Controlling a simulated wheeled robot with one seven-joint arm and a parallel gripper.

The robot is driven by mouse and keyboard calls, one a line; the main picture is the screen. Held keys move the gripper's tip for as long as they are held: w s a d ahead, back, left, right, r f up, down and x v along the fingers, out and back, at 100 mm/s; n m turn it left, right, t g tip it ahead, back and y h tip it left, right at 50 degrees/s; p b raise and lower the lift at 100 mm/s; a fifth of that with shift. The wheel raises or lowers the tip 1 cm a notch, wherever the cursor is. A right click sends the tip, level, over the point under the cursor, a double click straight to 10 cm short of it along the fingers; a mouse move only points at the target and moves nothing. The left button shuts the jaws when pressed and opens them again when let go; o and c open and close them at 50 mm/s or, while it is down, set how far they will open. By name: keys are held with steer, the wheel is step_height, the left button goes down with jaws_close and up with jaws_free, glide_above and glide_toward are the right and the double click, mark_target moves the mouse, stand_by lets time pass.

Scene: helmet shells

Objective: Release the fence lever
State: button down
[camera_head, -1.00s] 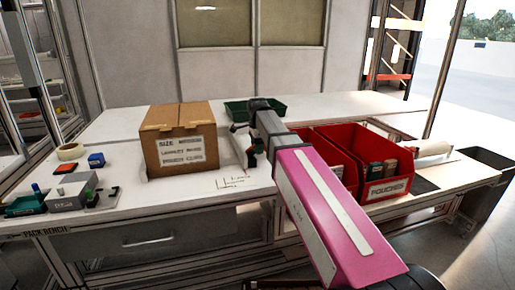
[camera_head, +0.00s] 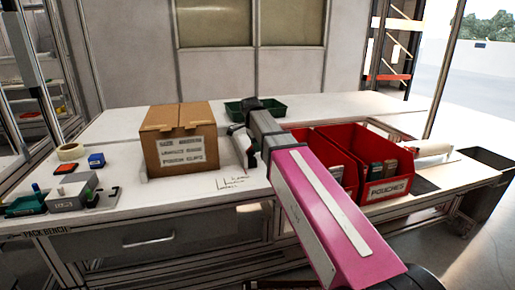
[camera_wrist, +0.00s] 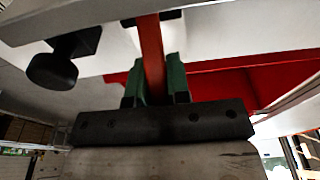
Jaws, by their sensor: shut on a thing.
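In the wrist view, an orange bar that looks like the fence lever (camera_wrist: 151,42) runs upward between the green fingertips of my gripper (camera_wrist: 155,86). The gripper is shut on it. The bar's lower end is hidden between the fingers. A black knob (camera_wrist: 55,70) on a stem is to the left, apart from the fingers. In the head view, my pink and grey arm reaches over the bench between the cardboard box and the red bins. It hides the fingertips and the lever there.
The cardboard box (camera_head: 180,150) stands left of my arm. Red bins (camera_head: 345,185) with packs inside stand close on the right; red also fills the right of the wrist view. A green tray (camera_head: 272,105) is behind. Small tools lie at the far left.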

steer(key=shift+s+a+r+t+h, duration=0.1)
steer(key=shift+a+r+t+h, duration=0.2)
steer(key=shift+h, duration=0.6)
steer(key=shift+s+a+r+t+h, duration=0.1)
steer(key=shift+a+r+t+h, duration=0.2)
steer(key=shift+h, duration=0.6)
steer(key=shift+a+r+t+h, duration=0.25)
steer(key=shift+r+h, duration=0.1)
steer(key=shift+h, duration=0.55)
steer(key=c, duration=1.1)
jaws_free()
